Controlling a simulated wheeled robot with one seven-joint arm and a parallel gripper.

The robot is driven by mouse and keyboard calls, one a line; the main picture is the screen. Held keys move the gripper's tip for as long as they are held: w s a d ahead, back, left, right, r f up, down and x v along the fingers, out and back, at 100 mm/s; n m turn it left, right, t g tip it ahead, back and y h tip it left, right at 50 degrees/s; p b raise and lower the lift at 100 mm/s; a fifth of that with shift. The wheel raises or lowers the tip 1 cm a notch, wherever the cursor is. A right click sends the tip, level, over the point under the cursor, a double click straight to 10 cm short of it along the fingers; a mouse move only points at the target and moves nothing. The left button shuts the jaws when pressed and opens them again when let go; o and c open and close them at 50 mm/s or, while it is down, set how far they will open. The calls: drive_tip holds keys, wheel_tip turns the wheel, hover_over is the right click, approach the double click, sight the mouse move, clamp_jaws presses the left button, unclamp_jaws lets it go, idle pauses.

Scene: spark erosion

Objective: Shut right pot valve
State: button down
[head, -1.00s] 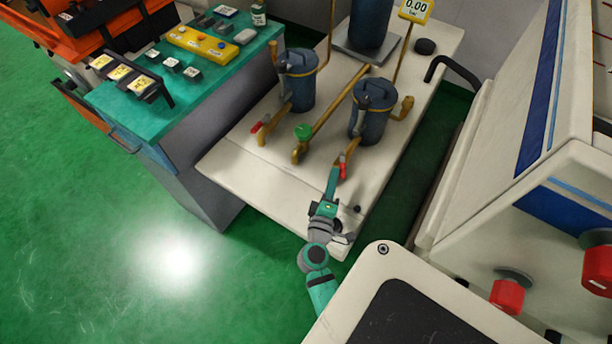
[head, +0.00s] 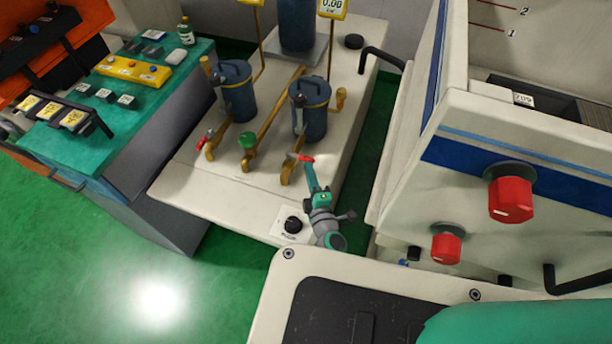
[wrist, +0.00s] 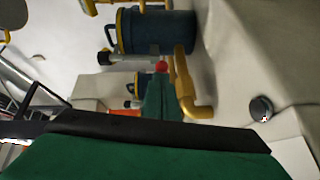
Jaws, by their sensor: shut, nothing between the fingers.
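The right pot (head: 312,122) is a blue cylinder with a brass band on the pale bench. Its valve has a red handle (head: 306,158) at the top of a brass pipe (head: 286,172); the handle points right, across the pipe. My gripper (head: 309,168) is shut and empty, with its tip close beside the handle on the near side; I cannot tell whether they touch. In the wrist view my green fingers (wrist: 160,97) end just short of a red handle end (wrist: 162,66), with the brass pipe (wrist: 185,88) beside them. The fingers partly hide the valve.
The left pot (head: 238,98) has its own red valve handle (head: 201,143). A green knob (head: 248,139) sits on the pipe between the pots. A black knob (head: 293,225) is on the bench front. A white machine with red knobs (head: 511,200) stands to the right.

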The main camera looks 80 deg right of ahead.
drive_tip(key=shift+s+d+r, duration=0.35)
drive_tip(key=shift+s+d, duration=0.25)
drive_tip(key=shift+d, duration=0.2)
drive_tip(key=shift+a, duration=0.15)
drive_tip(key=shift+w+a, duration=0.15)
drive_tip(key=s+a, duration=0.7)
drive_tip(key=s, duration=0.1)
drive_tip(key=shift+s+a+r, duration=0.2)
idle(0.3)
drive_tip(key=shift+s, duration=0.2)
idle(0.3)
